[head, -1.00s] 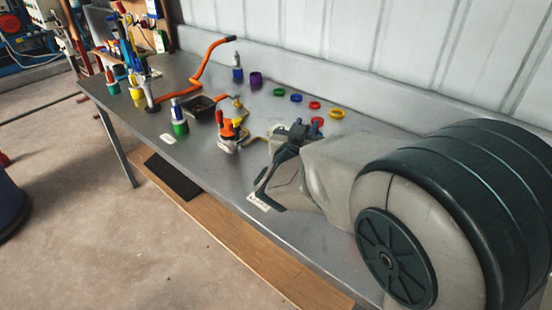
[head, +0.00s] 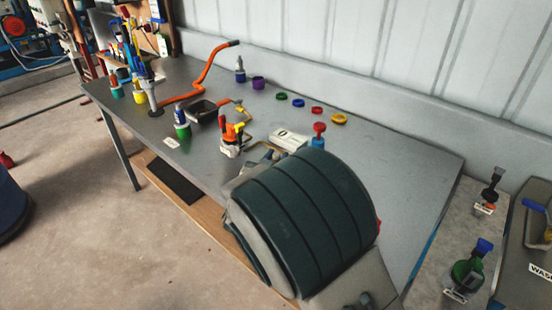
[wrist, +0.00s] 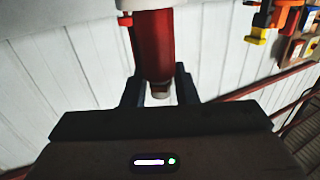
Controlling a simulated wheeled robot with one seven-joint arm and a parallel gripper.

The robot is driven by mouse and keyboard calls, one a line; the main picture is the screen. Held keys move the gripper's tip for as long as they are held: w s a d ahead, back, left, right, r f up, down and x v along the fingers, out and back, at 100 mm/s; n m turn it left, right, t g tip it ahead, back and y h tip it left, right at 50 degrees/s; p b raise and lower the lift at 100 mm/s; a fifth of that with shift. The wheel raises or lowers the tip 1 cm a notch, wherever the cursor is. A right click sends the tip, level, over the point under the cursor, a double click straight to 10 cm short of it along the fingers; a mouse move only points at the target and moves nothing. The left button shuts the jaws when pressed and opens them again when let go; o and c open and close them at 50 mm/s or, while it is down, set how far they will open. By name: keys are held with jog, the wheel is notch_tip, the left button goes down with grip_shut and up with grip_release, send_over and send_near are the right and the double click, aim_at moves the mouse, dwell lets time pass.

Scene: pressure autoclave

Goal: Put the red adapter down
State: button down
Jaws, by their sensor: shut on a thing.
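A red cylinder (wrist: 155,45), which I take to be the red adapter, is between the dark fingers of my gripper (wrist: 158,84) in the wrist view. My gripper is shut on it. It has a pale band at the top edge of the picture and a small light tip at its lower end. Its far end is cut off. In the head view my arm hides the gripper and the cylinder. The grey metal table (head: 395,160) shows a clear stretch to the right of the arm.
A red-topped blue piece (head: 319,130) stands near a white box (head: 289,140). Coloured rings (head: 317,110) lie along the back. A black tray (head: 203,112) and an orange bent handle (head: 205,72) are farther left. Valves on side panels (head: 470,270) stand at right.

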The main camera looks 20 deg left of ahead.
jog(key=shift+f+b, duration=0.4)
jog(key=shift+f, duration=0.05)
jog(key=c, duration=1.1)
grip_release()
jog(key=shift+c, duration=0.2)
jog(key=shift+r+p, duration=0.5)
jog(key=shift+r, duration=0.05)
jog(key=s+d+b, duration=0.1)
jog(key=s, duration=1.1)
jog(key=shift+d, duration=0.15)
jog(key=shift+w+f, duration=0.1)
